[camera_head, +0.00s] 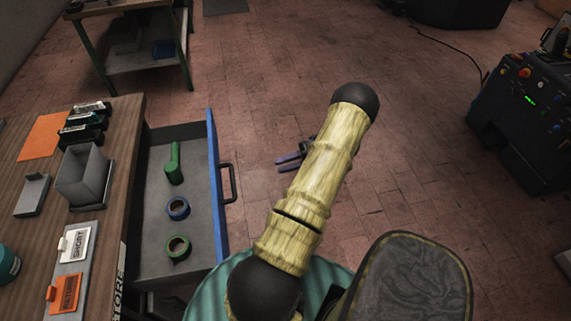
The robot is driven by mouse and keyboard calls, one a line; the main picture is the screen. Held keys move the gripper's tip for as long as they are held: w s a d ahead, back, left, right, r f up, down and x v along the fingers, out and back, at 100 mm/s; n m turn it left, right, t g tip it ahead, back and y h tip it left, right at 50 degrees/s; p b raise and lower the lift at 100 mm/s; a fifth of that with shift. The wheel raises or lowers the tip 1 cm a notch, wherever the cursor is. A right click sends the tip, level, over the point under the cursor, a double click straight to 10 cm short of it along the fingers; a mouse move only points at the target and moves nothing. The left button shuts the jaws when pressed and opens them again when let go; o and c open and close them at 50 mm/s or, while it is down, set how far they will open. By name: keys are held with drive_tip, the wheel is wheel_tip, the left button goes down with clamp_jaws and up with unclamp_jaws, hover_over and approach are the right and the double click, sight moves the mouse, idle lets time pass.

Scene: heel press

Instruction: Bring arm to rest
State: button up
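My arm (328,160) shows as wood-patterned links with black joints, raised in the middle of the view over the floor. My gripper (279,165) sits partly hidden behind the upper link. Its two purple fingers point left, with a gap between them, and nothing shows between them. It is to the right of the open drawer's handle and apart from it.
A workbench (120,150) at left has an open drawer (215,165) holding a green object (173,163), a blue ring (177,208) and a green ring (178,248). A grey bin (84,178) stands on the bench. A dark machine (520,105) stands at right. Open tiled floor lies between.

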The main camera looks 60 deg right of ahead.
idle(0.4)
drive_tip(key=w+a+r+n+g+h+p, duration=0.1)
drive_tip(key=w+a+r+n+g, duration=0.3)
drive_tip(key=a+n, duration=0.2)
drive_tip(key=w+a+r+n+g+h+p, duration=0.1)
drive_tip(key=w+a+r+n+g, duration=0.3)
drive_tip(key=a+n, duration=0.3)
drive_tip(key=w+a+r+n+g+h+p, duration=0.1)
drive_tip(key=w+a+r+n+g+p, duration=0.1)
drive_tip(key=w+a+r+n+g, duration=0.2)
drive_tip(key=shift+w+a+r+n, duration=0.1)
drive_tip(key=shift+w+a+n, duration=0.05)
drive_tip(key=shift+a+n, duration=0.5)
drive_tip(key=shift+w+a+r+n, duration=0.15)
drive_tip(key=shift+a+n, duration=0.35)
drive_tip(key=shift+n, duration=0.4)
drive_tip(key=shift+w+a+r+n, duration=0.1)
drive_tip(key=shift+w+a+n, duration=0.05)
drive_tip(key=shift+a+n, duration=0.5)
drive_tip(key=s+a+r+n+t+h+p, duration=0.1)
drive_tip(key=a+r+n+h+p, duration=0.1)
drive_tip(key=a+r+n, duration=0.4)
drive_tip(key=a+r+n+t+h+p, duration=0.1)
drive_tip(key=a+r+n+h, duration=0.4)
drive_tip(key=a+n, duration=0.8)
drive_tip(key=r+n, duration=0.1)
drive_tip(key=n, duration=0.4)
drive_tip(key=shift+s+a+r+t+p, duration=0.15)
drive_tip(key=shift+s+r+t+p, duration=0.2)
drive_tip(key=shift+t+p, duration=0.05)
